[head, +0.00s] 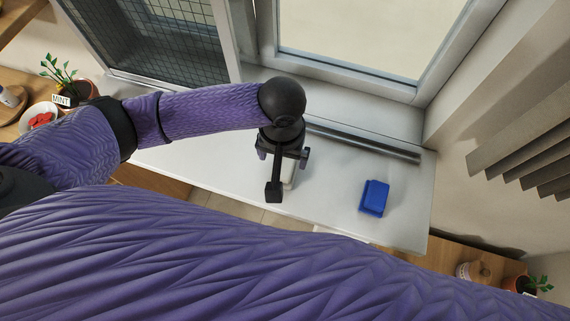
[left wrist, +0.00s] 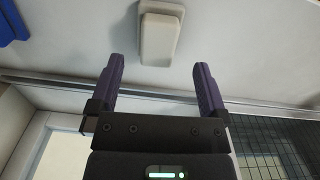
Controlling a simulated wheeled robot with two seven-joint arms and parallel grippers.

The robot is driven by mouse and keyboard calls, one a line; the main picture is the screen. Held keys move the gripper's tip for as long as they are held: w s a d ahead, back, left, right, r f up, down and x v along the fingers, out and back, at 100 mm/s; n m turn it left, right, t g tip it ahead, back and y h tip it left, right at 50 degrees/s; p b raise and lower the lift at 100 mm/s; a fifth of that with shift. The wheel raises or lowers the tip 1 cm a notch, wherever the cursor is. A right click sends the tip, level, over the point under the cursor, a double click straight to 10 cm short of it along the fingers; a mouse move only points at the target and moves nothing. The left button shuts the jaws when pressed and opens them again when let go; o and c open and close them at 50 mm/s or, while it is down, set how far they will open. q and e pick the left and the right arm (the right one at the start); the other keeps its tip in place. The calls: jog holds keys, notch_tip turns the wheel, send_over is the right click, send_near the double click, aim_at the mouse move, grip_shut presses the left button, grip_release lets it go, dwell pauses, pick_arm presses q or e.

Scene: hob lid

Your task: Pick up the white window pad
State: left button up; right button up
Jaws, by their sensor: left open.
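The white window pad (left wrist: 158,32) lies on the white sill in the left wrist view, a rounded oblong block just beyond my fingertips. In the head view only a sliver of the white pad (head: 289,184) shows beside my left gripper, which hides the rest. My left gripper (head: 283,157) is over the sill, above the pad. In the left wrist view its two purple fingers (left wrist: 158,68) are spread apart with nothing between them. My right gripper is in neither view.
A blue block (head: 374,198) lies on the sill (head: 330,205) to the right. A dark grey bar (head: 365,144) runs along the window's foot. A potted mint (head: 70,88) and a bowl of red things (head: 40,118) stand at left. The sill between pad and blue block is clear.

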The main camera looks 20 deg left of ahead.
aim_at(284, 165)
pick_arm(q)
notch_tip(284, 165, down, 5)
jog(key=shift+d+r+b, duration=0.1)
jog(key=shift+r+b, duration=0.05)
jog(key=shift+b, duration=0.4)
jog(key=shift+w, duration=0.1)
grip_shut()
